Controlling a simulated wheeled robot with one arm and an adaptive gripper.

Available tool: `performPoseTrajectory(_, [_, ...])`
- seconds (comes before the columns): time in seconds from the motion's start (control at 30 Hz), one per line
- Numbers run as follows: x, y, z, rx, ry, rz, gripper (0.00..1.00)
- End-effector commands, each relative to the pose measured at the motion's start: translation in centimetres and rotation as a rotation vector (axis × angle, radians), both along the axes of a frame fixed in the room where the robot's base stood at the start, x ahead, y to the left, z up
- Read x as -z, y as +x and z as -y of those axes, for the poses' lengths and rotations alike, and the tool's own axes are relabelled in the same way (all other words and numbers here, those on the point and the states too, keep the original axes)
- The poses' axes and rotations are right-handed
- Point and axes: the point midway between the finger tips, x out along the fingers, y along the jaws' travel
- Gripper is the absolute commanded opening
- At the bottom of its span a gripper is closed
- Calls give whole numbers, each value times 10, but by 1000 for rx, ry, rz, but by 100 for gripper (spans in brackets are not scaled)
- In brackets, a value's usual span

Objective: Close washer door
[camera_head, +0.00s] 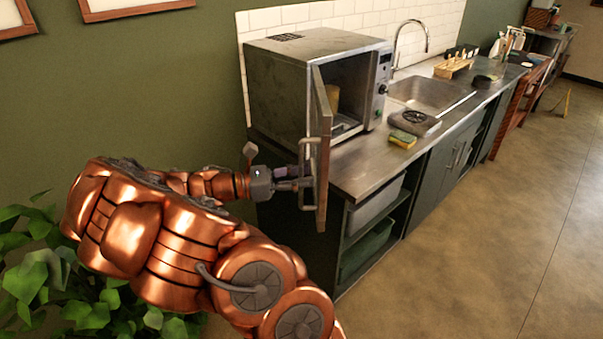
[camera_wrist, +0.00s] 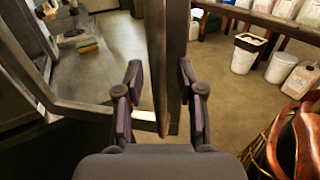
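No washer is clearly seen; the appliance with an open door is a grey microwave (camera_head: 300,85) on the counter. Its door (camera_head: 321,140) stands swung out toward the near side, with the dark cavity exposed. A grey bar handle (camera_head: 306,160) is on the door's left face. My gripper (camera_head: 298,180) is at the handle, on the outer side of the door. In the wrist view, my gripper (camera_wrist: 160,68) has its fingers apart, with an upright dark bar (camera_wrist: 157,45) between them. The right finger appears close to or touching the bar. I cannot tell whether this bar is the handle or door edge.
The steel counter (camera_head: 365,170) holds a sponge (camera_head: 403,138), a dark grey item (camera_head: 414,122) and a sink (camera_head: 432,95). Open shelves lie below the door. A plant (camera_head: 45,270) stands at lower left. The floor (camera_head: 480,240) at right is clear. Buckets (camera_wrist: 243,52) show in the wrist view.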

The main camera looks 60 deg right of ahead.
Motion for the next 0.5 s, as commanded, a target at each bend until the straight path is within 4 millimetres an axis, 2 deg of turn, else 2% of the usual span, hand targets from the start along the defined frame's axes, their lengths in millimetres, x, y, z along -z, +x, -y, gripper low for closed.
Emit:
performPoseTrajectory(0.27, [0, -1, 1, 0, 0, 0, 37])
performPoseTrajectory(0.5, [0, -1, 1, 0, 0, 0, 12])
